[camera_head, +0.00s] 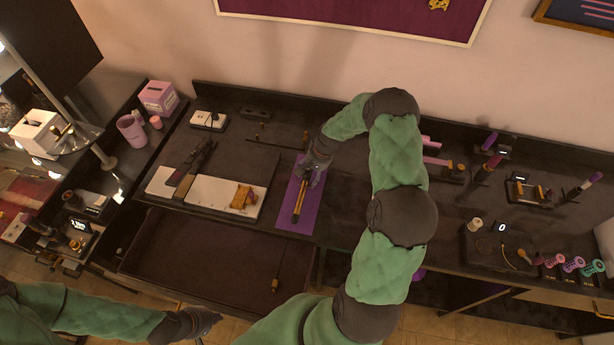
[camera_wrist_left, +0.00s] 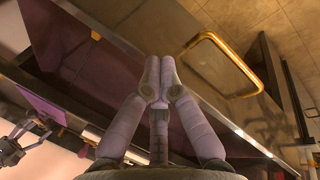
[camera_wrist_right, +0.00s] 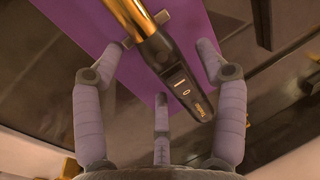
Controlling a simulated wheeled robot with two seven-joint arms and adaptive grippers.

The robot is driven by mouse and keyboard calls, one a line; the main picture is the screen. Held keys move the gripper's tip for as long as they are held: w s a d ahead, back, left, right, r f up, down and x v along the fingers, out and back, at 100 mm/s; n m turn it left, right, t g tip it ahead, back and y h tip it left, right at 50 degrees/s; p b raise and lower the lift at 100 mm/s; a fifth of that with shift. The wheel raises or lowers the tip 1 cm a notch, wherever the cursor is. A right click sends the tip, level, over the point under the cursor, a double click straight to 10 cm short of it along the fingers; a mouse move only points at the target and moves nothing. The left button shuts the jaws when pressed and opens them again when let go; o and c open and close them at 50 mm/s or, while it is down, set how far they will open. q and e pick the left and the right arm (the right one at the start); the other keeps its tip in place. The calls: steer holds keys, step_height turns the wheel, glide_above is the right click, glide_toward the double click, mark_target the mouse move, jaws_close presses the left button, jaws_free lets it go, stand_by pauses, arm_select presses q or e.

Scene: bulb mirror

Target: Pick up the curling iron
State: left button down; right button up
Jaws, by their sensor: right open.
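The curling iron (camera_head: 299,202) lies on a purple mat (camera_head: 305,225) on the dark counter. In the right wrist view, the curling iron (camera_wrist_right: 178,75) shows a gold barrel and a black handle with buttons. My right gripper (camera_head: 316,170) is just above its handle end. In the right wrist view, my right gripper (camera_wrist_right: 160,58) is open, with its fingers on either side of the iron and no clear grip on it. My left gripper (camera_head: 208,318) is away at the lower left, in front of the counter. In the left wrist view, its fingertips (camera_wrist_left: 158,82) are together with nothing between them.
An open, mostly empty drawer (camera_head: 205,258) juts out below the counter. Left of the mat lie a white board (camera_head: 215,190), a flat iron (camera_head: 190,168) and a yellow item (camera_head: 243,196). Tool stands (camera_head: 480,175) occupy the right side. My right arm crosses the middle.

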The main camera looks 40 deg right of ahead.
steer(key=shift+w+a+f, duration=0.1)
steer(key=shift+f, duration=0.4)
jaws_close()
steer(key=shift+r, duration=0.15)
steer(key=shift+r, duration=0.55)
steer(key=s+a+r, duration=0.2)
steer(key=s+r, duration=0.4)
steer(key=s+a+r, duration=0.3)
steer(key=s+r, duration=0.2)
steer(key=s, duration=0.1)
steer(key=shift+s+a+r, duration=0.25)
steer(key=shift+s+r, duration=0.1)
steer(key=shift+s, duration=0.05)
